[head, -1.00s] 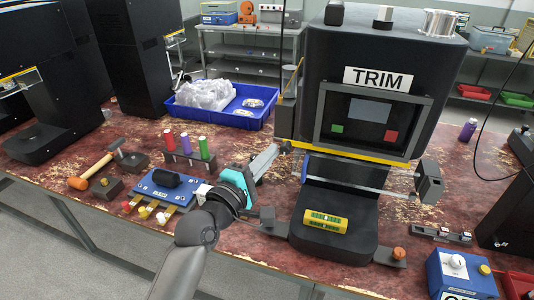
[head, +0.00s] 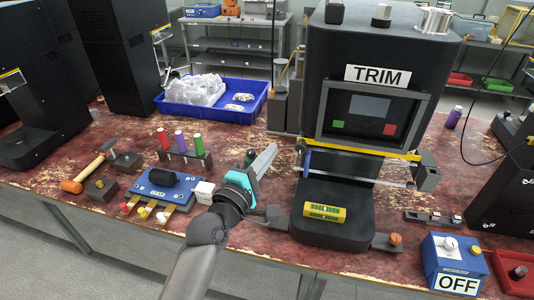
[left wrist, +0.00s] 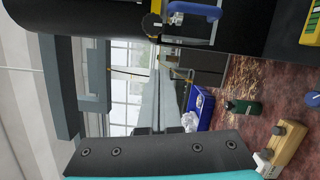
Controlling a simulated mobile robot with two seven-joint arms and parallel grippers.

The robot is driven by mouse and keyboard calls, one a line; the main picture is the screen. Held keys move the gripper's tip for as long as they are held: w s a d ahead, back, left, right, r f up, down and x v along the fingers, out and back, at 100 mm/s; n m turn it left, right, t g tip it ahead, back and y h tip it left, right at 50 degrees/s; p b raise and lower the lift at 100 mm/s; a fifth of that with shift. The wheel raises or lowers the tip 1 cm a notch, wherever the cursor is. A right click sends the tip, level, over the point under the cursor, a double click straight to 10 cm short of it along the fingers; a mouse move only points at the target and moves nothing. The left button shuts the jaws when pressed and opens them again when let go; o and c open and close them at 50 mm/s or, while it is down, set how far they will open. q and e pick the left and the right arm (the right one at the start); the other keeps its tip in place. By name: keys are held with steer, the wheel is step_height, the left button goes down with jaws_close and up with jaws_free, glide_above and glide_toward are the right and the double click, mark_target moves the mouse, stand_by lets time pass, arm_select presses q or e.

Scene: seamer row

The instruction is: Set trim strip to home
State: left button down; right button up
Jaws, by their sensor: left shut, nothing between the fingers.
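The machine labelled TRIM (head: 377,77) stands on the bench in the head view. Below its screen are a horizontal rail, a blue upright piece (head: 307,163) at the rail's left and a dark block (head: 427,172) at its right. A dark strip with small light-topped pieces (head: 433,218) lies to the machine's right. I cannot tell which part is the trim strip. My left gripper (head: 270,152), grey and teal, is shut and empty, left of the rail and apart from it. Its grey finger (left wrist: 150,150) fills the lower left wrist view. My right gripper is not seen.
A yellow-green block (head: 324,212) lies on the machine's base. A blue box with an OFF sign (head: 456,284) stands front right. A blue fixture (head: 165,194), a white box (head: 203,192), colored cylinders (head: 180,140), a mallet (head: 88,172) and a blue tray (head: 215,112) occupy the left side.

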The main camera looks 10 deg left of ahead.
arm_select(q)
steer(key=v, duration=1)
steer(key=s+a+f+m+g+y+b, duration=0.1)
steer(key=s+f+m+g+b, duration=0.15)
steer(key=f, duration=1.05)
steer(key=s+f+m+g+y+b, duration=0.1)
steer(key=s+f+m+g, duration=0.25)
steer(key=f, duration=1.05)
steer(key=s+a+f+m+g+y+b, duration=0.1)
steer(key=s+f+m+g, duration=0.2)
steer(key=f, duration=1)
steer(key=s+a+f+m+g+y+b, duration=0.1)
steer(key=s+f+m+g, duration=0.3)
steer(key=s+f, duration=0.6)
steer(key=s+a+f+m+g+y+b, duration=0.1)
steer(key=s+f+m, duration=0.5)
steer(key=s, duration=1.1)
step_height(320, 180, down, 5)
steer(key=a+g+b, duration=0.1)
steer(key=g, duration=0.1)
steer(key=shift+s+a+r+m+g, duration=0.25)
steer(key=shift+a+m+g, duration=0.05)
steer(key=shift+a+g, duration=0.1)
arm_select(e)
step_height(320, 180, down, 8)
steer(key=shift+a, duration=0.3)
